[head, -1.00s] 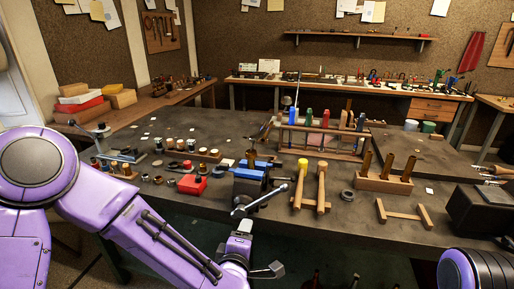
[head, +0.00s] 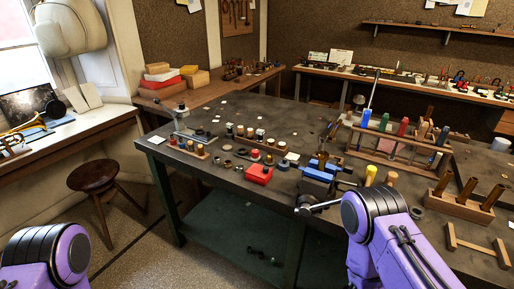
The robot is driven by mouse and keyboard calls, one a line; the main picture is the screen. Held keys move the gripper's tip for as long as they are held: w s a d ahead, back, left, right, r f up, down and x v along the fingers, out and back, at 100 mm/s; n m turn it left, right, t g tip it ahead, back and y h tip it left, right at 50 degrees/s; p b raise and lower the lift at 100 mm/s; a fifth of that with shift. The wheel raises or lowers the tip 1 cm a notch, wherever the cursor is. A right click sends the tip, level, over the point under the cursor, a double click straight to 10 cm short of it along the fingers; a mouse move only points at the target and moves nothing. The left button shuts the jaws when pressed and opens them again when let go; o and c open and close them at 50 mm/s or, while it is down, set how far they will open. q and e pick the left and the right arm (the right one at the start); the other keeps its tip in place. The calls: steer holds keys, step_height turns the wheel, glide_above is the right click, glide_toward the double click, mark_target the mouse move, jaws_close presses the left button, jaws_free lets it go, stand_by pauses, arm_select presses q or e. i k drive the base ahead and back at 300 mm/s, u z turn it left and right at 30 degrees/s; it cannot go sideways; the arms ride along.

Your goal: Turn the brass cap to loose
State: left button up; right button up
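A brass horn (head: 22,130) lies on the side bench under the window at the far left, cut off by the picture's left edge. I cannot make out a separate brass cap on it at this size. My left arm shows only as a purple joint at the bottom left. My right arm shows at the bottom right, in front of the main table. Neither gripper is in the picture, so their fingers are hidden.
A round wooden stool (head: 93,176) stands on the floor beside the side bench (head: 75,135). The dark main table (head: 290,112) carries a blue vise (head: 317,174), a red box (head: 259,174) and tool racks. Open floor lies between the stool and the table.

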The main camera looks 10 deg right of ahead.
mark_target(322, 156)
steer(key=u, duration=0.6)
steer(key=i, duration=0.8)
steer(key=z, duration=1.35)
